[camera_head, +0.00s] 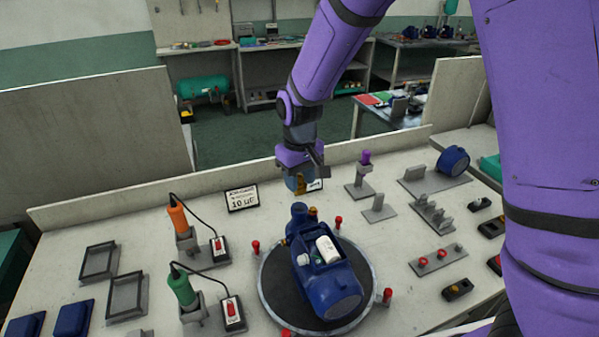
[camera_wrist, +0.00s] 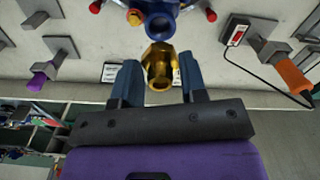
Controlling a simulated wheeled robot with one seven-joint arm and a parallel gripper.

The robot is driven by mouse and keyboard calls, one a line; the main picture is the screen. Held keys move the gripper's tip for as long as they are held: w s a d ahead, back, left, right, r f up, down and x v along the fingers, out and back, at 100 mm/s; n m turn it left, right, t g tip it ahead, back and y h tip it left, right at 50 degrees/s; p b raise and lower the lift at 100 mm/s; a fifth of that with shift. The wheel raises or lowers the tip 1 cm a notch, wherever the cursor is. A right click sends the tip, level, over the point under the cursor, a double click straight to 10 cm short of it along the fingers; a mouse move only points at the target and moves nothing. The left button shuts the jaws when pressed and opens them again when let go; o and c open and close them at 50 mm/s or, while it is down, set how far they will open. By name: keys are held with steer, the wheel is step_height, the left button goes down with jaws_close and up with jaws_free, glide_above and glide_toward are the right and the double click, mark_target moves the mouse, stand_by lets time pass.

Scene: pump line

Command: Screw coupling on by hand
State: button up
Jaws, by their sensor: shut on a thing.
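The brass coupling (camera_wrist: 158,66) is held between the two blue fingers of my gripper (camera_wrist: 160,75) in the wrist view. In the head view my gripper (camera_head: 302,182) is above and behind the blue pump (camera_head: 330,285), with the coupling (camera_head: 300,185) showing at its fingertips. The pump lies on a round dark turntable (camera_head: 266,295). I cannot tell whether coupling and port touch.
Red-topped posts (camera_head: 255,247) ring the turntable. Orange (camera_head: 178,217) and green (camera_head: 181,287) handled tools stand in holders at left, beside empty grey trays (camera_head: 98,262). Fixtures (camera_head: 433,215) and a purple-handled tool (camera_head: 365,160) are at right.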

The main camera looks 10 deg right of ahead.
steer(key=shift+f, duration=2.35)
steer(key=shift+f, duration=0.2)
steer(key=o, duration=1)
steer(key=shift+r, duration=3)
step_height(320, 180, up, 11)
steer(key=shift+f, duration=0.1)
